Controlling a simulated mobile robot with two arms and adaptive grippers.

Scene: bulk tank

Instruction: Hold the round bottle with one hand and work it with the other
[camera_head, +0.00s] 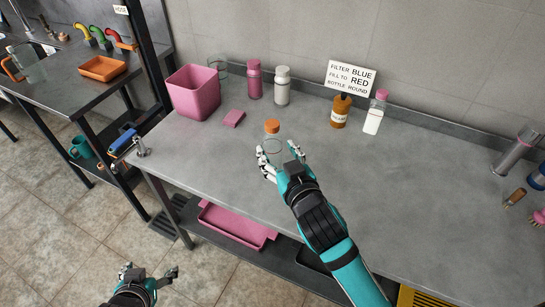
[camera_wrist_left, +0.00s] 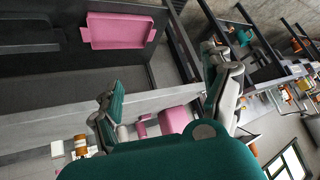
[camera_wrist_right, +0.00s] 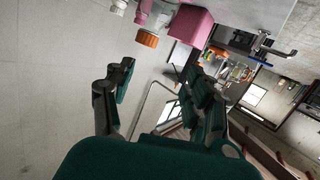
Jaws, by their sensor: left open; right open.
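My left gripper (camera_head: 149,273) is open and empty, low in front of the counter, far from the bottle. A brown bottle (camera_head: 340,112) with a pale label stands farther back, below a sign (camera_head: 350,78) reading "FILTER BLUE, FILL TO RED, BOTTLE ROUND".
A pink bin (camera_head: 194,92), pink block (camera_head: 234,118), pink bottle (camera_head: 254,80), white bottle (camera_head: 282,87) and pink-capped bottle (camera_head: 375,112) stand on the counter. A pink tray (camera_head: 237,226) lies below. The counter's middle right is clear.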

